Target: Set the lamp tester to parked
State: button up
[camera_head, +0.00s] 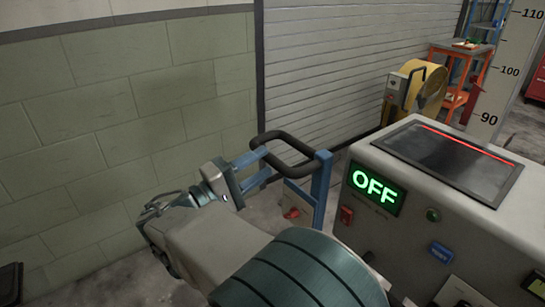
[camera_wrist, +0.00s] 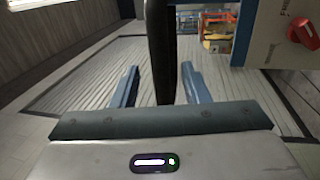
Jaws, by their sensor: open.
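No label in view names the lamp tester. A black looped handle (camera_head: 291,143) on a blue upright frame (camera_head: 321,188) stands at the centre of the head view. A pale panel with a red knob (camera_head: 291,213) sits below it. My gripper (camera_head: 262,168) is open at the handle. In the wrist view a black bar (camera_wrist: 161,50) of the handle runs between my spread fingers (camera_wrist: 160,86), with gaps on both sides. Whether it touches a finger is not clear. The red knob shows at the upper right of the wrist view (camera_wrist: 303,32).
A grey console (camera_head: 372,237) with a green OFF display (camera_head: 375,189) and several buttons stands close at the right, beside a tall scale (camera_head: 509,70). A block wall (camera_head: 120,120) closes the left. A yellow reel (camera_head: 427,88) and orange shelf (camera_head: 462,70) stand behind.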

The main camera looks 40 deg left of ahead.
jog(key=v, duration=0.9)
jog(key=shift+s, duration=0.15)
